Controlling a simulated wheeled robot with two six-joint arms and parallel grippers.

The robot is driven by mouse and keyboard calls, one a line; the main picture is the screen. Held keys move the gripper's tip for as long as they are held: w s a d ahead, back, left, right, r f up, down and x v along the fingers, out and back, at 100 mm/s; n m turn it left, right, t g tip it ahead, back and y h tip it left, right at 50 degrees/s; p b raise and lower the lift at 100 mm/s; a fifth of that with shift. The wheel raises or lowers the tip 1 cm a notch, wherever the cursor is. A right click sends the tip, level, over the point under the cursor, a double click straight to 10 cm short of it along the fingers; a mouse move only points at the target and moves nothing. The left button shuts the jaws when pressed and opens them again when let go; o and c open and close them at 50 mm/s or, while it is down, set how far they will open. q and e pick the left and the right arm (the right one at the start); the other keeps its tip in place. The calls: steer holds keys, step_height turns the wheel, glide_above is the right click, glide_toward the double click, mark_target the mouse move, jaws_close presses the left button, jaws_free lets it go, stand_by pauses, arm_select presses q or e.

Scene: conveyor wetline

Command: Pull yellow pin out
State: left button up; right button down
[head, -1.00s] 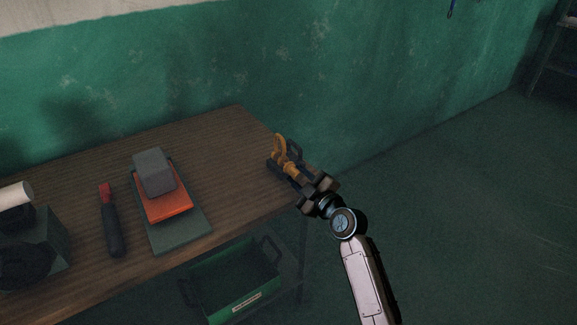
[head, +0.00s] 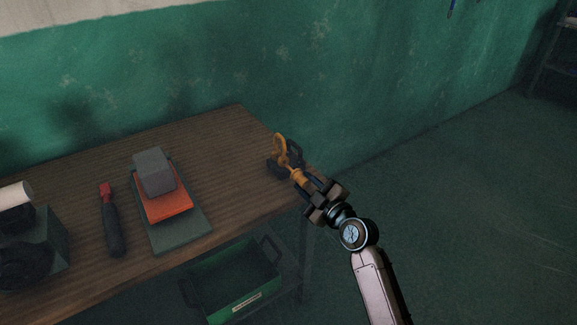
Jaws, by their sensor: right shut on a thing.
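The yellow pin (head: 281,149) shows as an orange-yellow loop with a shaft at the right end of the wooden workbench (head: 237,138). My right gripper (head: 300,177) is shut on the near end of the pin, at the bench's right edge. A dark holder (head: 278,166) sits beside and behind the pin. I cannot tell how much of the pin is still inside it. My left gripper is not in view.
A grey block (head: 154,172) rests on an orange piece (head: 165,205) over a dark green plate (head: 185,236). A dark-handled tool (head: 112,228) lies left of it. A green bin (head: 238,284) stands below the bench. The floor at right is clear.

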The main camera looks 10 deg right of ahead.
steer(key=shift+s+d, duration=0.1)
steer(key=shift+s, duration=0.15)
steer(key=shift+v, duration=2)
